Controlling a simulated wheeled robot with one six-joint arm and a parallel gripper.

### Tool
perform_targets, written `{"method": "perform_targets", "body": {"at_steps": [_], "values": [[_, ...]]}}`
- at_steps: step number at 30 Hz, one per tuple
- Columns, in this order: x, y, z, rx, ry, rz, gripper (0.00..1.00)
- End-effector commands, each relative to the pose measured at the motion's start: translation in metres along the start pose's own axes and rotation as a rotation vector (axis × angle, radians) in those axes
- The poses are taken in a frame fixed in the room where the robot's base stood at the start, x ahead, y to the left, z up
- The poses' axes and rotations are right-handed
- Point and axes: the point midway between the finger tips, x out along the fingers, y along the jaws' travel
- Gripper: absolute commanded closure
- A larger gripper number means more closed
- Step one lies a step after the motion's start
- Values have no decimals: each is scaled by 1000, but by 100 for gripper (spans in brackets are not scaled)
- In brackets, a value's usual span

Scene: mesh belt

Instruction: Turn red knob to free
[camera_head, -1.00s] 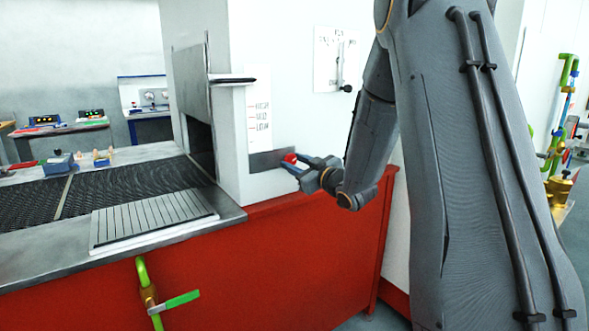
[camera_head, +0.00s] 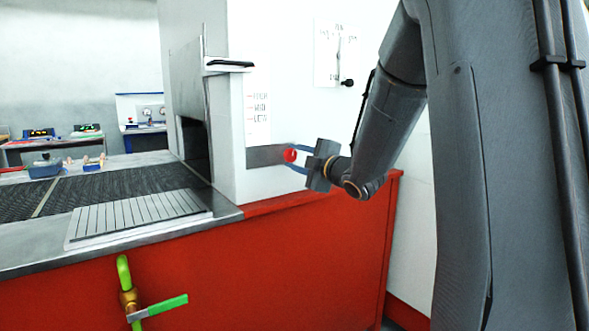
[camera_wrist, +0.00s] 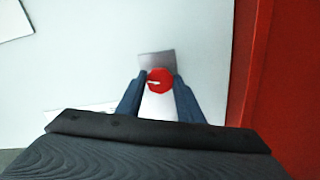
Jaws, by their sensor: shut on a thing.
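The red knob (camera_head: 290,155) sits on a grey plate (camera_head: 265,155) low on the white machine housing, just above the red cabinet. In the wrist view the red knob (camera_wrist: 159,81) is round with a pale pointer mark running roughly sideways toward the left. My gripper (camera_head: 297,158) reaches it from the right. Its two blue fingers are shut on the knob, one on each side, and in the wrist view my gripper (camera_wrist: 160,86) has a fingertip touching either edge. Any lettering on the plate around the knob is too small to read.
A printed label (camera_head: 258,108) is above the knob. A panel with a black-knobbed lever (camera_head: 347,83) is at upper right. A green-handled valve (camera_head: 160,308) juts from the red cabinet front (camera_head: 270,260).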

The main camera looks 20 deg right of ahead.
Motion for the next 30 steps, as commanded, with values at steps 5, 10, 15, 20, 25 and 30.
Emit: {"method": "perform_targets", "body": {"at_steps": [5,10,15,20,25,30], "values": [[1,-2,1,-135,0,2,89],[1,-2,1,-231,0,1,89],[0,-1,0,-290,0,1,89],[0,0,0,-318,0,0,89],[0,0,0,-326,0,0,89],[0,0,0,-326,0,0,89]]}}
